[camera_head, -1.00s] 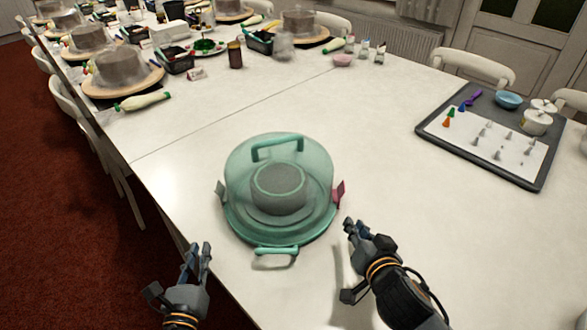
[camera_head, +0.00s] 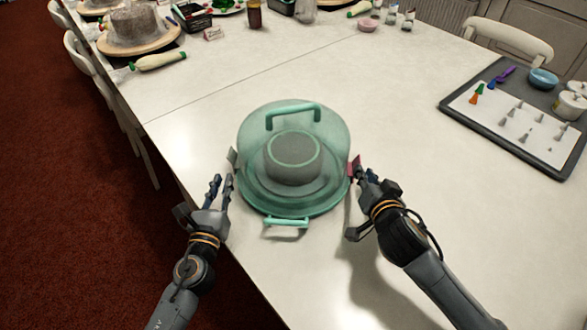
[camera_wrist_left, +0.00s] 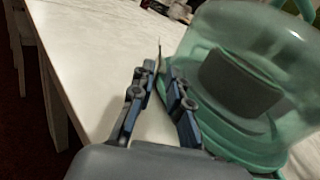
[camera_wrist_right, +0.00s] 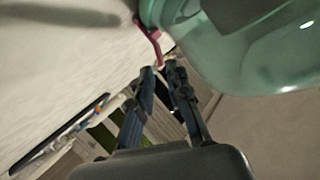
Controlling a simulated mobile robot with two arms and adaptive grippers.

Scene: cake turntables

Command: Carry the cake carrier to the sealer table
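The cake carrier (camera_head: 256,135) stands on the white table, with a clear teal dome, a teal top handle (camera_head: 293,110) and a grey round cake (camera_head: 293,160) inside. A grey tab (camera_head: 232,157) sticks out at its left and a pink tab (camera_head: 354,166) at its right. My left gripper (camera_head: 221,184) is open beside the grey tab. In the left wrist view the tab (camera_wrist_left: 158,58) shows just beyond its parted fingers. My right gripper (camera_head: 364,174) is open at the pink tab. In the right wrist view the pink tab (camera_wrist_right: 153,40) is at its fingertips; contact is unclear.
A teal front handle (camera_head: 287,222) juts from the carrier's base. A dark tray (camera_head: 470,124) with piping tips lies at the right. The table around the carrier is clear.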

